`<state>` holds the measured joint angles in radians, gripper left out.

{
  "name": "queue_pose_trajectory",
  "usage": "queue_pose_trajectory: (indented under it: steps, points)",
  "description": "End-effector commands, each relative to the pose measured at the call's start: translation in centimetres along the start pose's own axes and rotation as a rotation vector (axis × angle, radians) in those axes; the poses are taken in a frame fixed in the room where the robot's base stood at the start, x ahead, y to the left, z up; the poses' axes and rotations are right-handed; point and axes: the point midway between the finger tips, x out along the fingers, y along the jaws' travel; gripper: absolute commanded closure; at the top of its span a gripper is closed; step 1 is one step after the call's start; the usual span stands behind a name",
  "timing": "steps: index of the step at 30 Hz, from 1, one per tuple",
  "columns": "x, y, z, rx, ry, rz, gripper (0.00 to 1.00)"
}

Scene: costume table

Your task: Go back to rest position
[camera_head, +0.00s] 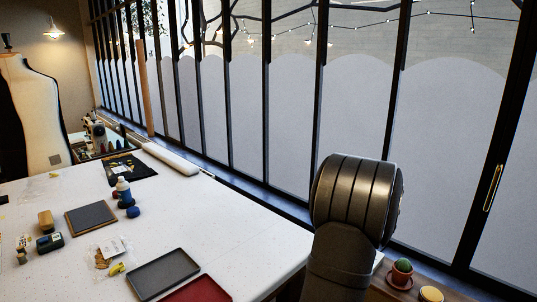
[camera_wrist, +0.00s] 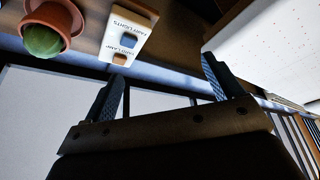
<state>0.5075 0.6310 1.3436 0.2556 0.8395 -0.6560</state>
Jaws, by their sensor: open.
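My gripper (camera_wrist: 160,84) shows in the wrist view with its two dark ridged fingers wide apart and nothing between them. A switch panel (camera_wrist: 127,32) with a blue and a brown rocker and printed labels, one ending in "LIGHTS", lies above the left finger, apart from it. In the head view my dark arm rises at the right, in front of the window; my gripper's fingers are hidden there.
A potted cactus (camera_head: 402,271) and a yellow round item (camera_head: 431,294) stand right of my arm. The window (camera_head: 290,125) stands close behind.

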Motion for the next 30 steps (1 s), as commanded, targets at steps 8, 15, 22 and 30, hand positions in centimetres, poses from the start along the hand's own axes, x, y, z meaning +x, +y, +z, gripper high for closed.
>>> queue_pose_trajectory:
  steps: [8,15,22,30]
  points:
    - [0.5,-5.3,-2.4,-0.093,0.000,-0.038,0.14]
    - [0.8,-9.8,-4.0,-0.168,0.000,-0.069,0.14]
    - [1.0,-14.1,-5.2,-0.240,0.000,-0.099,0.14]
    - [1.0,-17.8,-6.0,-0.301,0.000,-0.124,0.14]
